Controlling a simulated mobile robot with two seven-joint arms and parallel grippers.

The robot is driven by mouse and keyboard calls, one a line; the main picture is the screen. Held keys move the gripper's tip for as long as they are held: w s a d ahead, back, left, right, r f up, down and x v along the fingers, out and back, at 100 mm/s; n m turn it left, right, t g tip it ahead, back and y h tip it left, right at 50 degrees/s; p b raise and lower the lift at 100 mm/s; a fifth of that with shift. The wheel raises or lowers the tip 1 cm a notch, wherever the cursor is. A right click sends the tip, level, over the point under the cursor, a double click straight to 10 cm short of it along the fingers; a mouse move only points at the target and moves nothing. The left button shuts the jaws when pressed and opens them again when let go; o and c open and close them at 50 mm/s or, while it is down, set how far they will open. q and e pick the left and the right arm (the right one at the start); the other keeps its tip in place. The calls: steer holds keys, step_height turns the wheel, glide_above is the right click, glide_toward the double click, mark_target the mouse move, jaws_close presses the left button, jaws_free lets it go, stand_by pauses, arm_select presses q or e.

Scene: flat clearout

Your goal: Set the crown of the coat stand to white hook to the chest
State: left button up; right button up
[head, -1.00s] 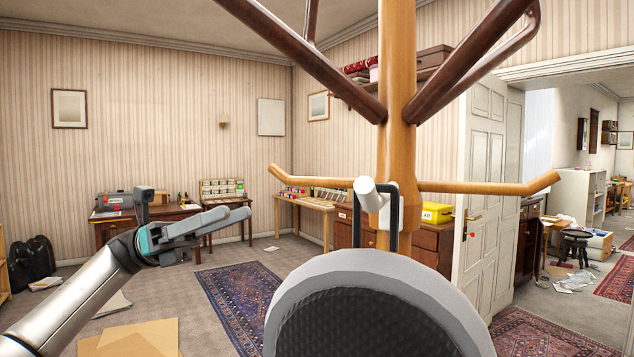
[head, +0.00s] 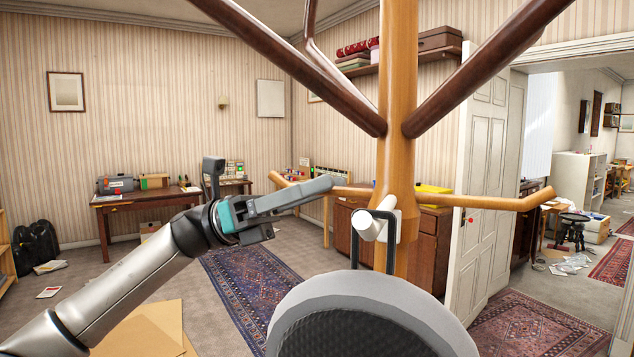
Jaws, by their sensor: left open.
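The coat stand's wooden pole (head: 398,70) rises close in front of me. Its crown has light wooden arms to the left and right (head: 490,202) and a white hook (head: 371,228), which points toward me and slightly left. The chest (head: 433,255), brown with drawers, stands behind the stand, partly hidden by the pole. My left gripper (head: 328,189) is open, its fingers pointing right. In the picture they overlap the crown's left arm (head: 350,192); I cannot tell whether they touch. My right gripper is out of view.
A grey, dark-fronted rounded thing (head: 300,300) hangs by black straps below the white hook. Dark brown branches (head: 465,85) slant up from the pole. A white door (head: 484,170) stands at right. Carpet and a patterned rug (head: 240,290) lie at left.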

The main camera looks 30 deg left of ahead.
arm_select(q)
steer(key=shift+c, duration=0.4)
jaws_close()
stand_by(1.0)
